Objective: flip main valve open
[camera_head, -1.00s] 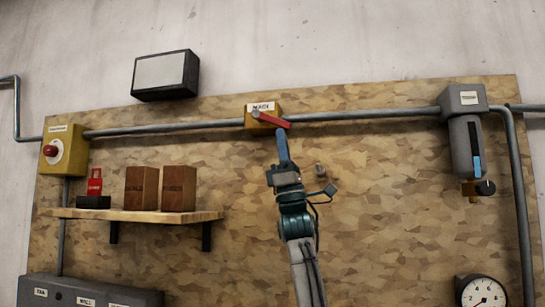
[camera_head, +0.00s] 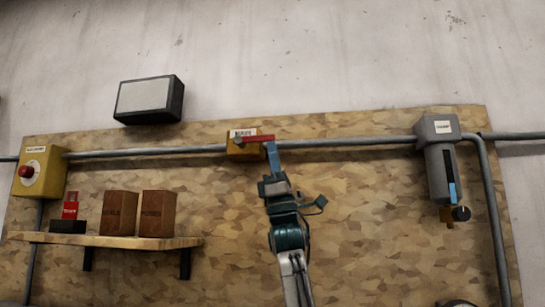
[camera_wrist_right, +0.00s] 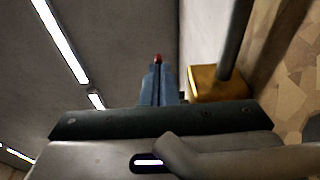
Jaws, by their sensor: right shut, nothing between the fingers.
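The main valve is a yellow box (camera_head: 240,152) with a label, set in the pipe at the top middle of the board. Its red lever (camera_head: 257,138) points right from the pivot, about level and nearly in line with the pipe. My right gripper (camera_head: 271,150) is shut and empty, with its blue fingertips right under the lever's free end, seemingly touching it. In the right wrist view the shut fingers (camera_wrist_right: 159,84) point at the small red lever end (camera_wrist_right: 157,58), beside the yellow box (camera_wrist_right: 210,83). My left gripper is out of view.
A yellow box with a red button (camera_head: 27,172) is at left. A wooden shelf (camera_head: 110,240) holds two brown blocks and a red item. The board around my right arm is clear.

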